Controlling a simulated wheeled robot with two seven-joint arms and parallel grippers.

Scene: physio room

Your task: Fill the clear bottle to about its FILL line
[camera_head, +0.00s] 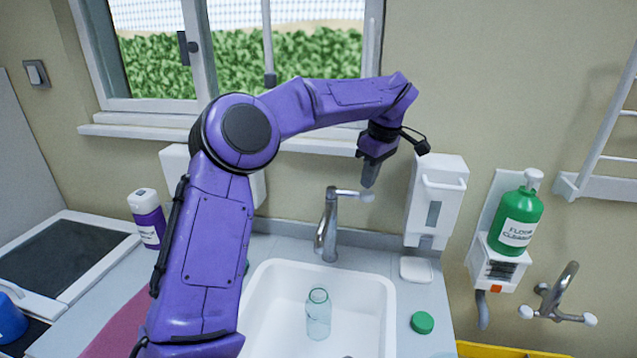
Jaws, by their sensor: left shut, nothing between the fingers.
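The clear bottle (318,318) stands upright in the white sink (275,310), with its mouth open. No FILL line can be made out on it at this size. A chrome tap (329,232) rises behind the sink, with a lever pointing right. No water stream shows below it. My left gripper (370,180) is shut and empty, pointing down at the tip of the tap lever. I cannot tell whether it touches the lever. A green cap (422,322) lies on the counter right of the sink. My right gripper is not in view.
A white dispenser (436,200) hangs on the wall right of the tap, above a small white dish (416,270). A green floor cleaner bottle (516,222) and a second tap (552,298) are further right. A purple bottle (147,222) stands at the left.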

